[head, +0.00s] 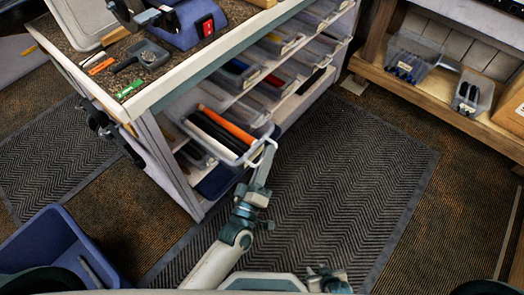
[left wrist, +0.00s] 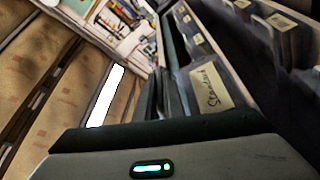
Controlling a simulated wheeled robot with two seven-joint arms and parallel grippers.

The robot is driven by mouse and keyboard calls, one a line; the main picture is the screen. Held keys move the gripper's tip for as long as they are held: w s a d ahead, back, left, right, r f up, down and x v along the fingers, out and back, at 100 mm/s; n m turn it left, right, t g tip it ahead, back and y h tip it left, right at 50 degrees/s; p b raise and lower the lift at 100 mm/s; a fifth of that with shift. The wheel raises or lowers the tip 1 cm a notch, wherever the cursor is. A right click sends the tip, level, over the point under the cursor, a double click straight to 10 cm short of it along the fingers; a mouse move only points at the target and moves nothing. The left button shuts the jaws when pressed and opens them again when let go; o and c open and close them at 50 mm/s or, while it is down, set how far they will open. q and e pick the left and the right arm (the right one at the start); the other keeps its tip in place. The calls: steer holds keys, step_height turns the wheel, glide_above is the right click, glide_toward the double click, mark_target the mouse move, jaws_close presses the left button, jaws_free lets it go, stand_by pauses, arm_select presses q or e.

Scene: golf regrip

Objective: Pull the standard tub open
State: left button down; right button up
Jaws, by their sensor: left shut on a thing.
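The standard tub (head: 214,151) is a clear plastic bin holding orange, black and white grips. It juts partly out of the shelf unit, its front end beyond the shelf edge. In the left wrist view its handwritten label (left wrist: 211,87) shows large in the middle, partly legible. My left gripper (head: 264,151) is at the tub's front end, shut on it. The fingertips' exact contact is hard to make out. My right gripper (head: 328,278) is low at the bottom edge of the head view, away from the tub, and its jaws are unclear.
Several other labelled tubs (head: 238,72) sit on the shelves beside and behind. A workbench top (head: 150,70) with tools is above. A blue bin (head: 45,245) stands at lower left. A wooden shelf with clear bins (head: 410,60) is at right. The dark mat (head: 340,170) is clear.

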arm_select(q)
steer(key=shift+f, duration=0.1)
steer(key=c, duration=1.9)
jaws_free()
steer(key=shift+o, duration=0.2)
